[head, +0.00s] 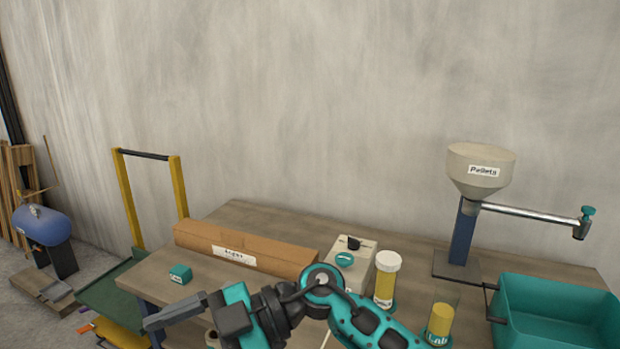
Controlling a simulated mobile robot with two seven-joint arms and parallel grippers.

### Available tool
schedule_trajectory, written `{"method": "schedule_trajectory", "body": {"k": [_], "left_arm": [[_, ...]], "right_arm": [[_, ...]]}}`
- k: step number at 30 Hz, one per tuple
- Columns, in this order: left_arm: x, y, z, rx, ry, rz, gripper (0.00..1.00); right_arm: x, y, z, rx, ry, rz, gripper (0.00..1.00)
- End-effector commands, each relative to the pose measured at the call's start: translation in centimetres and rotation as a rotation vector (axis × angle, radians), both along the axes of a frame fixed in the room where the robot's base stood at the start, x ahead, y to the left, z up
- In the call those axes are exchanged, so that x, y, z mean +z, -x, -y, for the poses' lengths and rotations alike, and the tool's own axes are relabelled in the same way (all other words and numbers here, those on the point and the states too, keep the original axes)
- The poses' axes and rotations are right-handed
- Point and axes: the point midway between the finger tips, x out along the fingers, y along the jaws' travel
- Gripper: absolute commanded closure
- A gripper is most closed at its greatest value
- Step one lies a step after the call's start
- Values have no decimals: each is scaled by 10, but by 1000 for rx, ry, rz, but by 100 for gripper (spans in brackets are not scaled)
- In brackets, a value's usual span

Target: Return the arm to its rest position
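One teal and black arm of mine comes in from the bottom, right of centre, and bends to the left over the table's front edge. I take it for my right arm. Its gripper (172,317) points left, with a grey finger showing in front of the table. I cannot tell whether its fingers are apart, and I see nothing held in it. My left gripper is not in view.
The wooden table (270,217) holds a long brown box (245,248), a small teal block (180,273), a white-lidded yellow jar (386,280), a yellow container (440,320), a pellet hopper (481,168) and a teal bin (560,312). A yellow-posted cart (128,200) stands left.

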Motion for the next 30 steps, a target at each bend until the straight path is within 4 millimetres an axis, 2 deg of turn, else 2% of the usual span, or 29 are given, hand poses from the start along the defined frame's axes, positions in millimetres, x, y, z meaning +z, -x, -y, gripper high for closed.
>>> {"method": "schedule_trajectory", "body": {"k": [1, 4, 8, 11, 14, 16, 20, 21, 24, 27, 30], "left_arm": [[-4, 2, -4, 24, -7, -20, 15], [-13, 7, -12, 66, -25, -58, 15], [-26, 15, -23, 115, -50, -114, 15], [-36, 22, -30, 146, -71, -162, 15], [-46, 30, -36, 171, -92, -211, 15], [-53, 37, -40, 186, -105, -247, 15], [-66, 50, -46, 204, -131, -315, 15], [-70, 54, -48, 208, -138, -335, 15], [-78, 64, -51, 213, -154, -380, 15], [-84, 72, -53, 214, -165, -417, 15], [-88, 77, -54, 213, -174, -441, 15]], "right_arm": [[6, 0, 2, -63, -139, -46, 7], [21, -15, 14, -234, -380, -109, 7], [19, -45, 50, -536, -594, -185, 7], [-2, -68, 89, -805, -671, -242, 7], [-39, -83, 135, -1083, -667, -298, 7], [-73, -86, 169, -1272, -616, -341, 7], [-147, -69, 232, -1580, -425, -422, 7], [-169, -59, 249, -1655, -349, -449, 7], [-217, -25, 285, -1790, -151, -510, 7], [-252, 9, 311, -1862, 25, -563, 7], [-273, 36, 326, -1890, 148, -602, 7]]}}
